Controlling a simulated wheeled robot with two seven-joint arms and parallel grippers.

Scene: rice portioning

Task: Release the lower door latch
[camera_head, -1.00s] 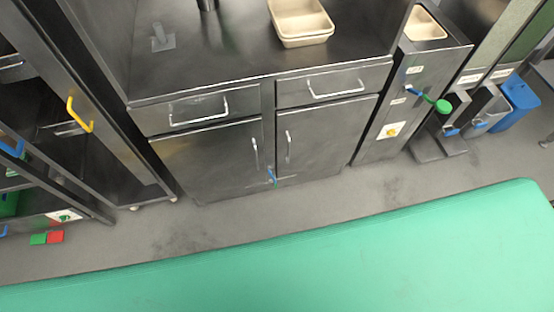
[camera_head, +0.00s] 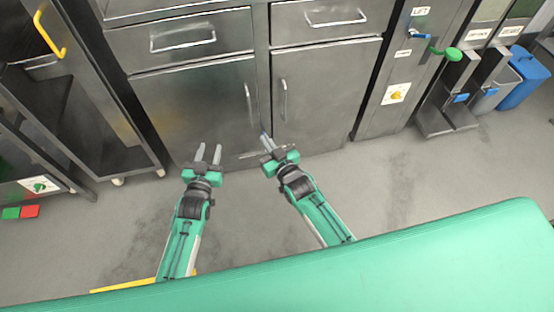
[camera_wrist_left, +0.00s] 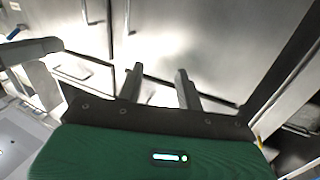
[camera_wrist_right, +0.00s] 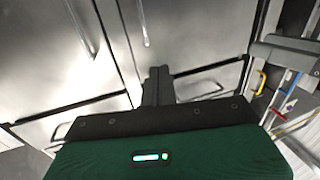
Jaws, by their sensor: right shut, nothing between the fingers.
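The cabinet's left lower door (camera_head: 195,110) and right lower door (camera_head: 325,95) are shut, each with an upright bar handle near the middle seam. The blue latch at the foot of the seam is not visible now; my right gripper covers that area. My right gripper (camera_head: 266,143) is shut and empty, its fingertips at the low end of the seam; whether they touch is unclear. Its closed fingers also show in the right wrist view (camera_wrist_right: 157,85). My left gripper (camera_head: 208,153) is open and empty before the left door, as the left wrist view (camera_wrist_left: 159,85) confirms.
Two drawers with bar handles (camera_head: 183,40) sit above the doors. A dark rack with a yellow handle (camera_head: 50,35) stands at left. A lift unit with a green knob (camera_head: 452,54) and a blue bin (camera_head: 524,78) are at right. The floor before the cabinet is clear.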

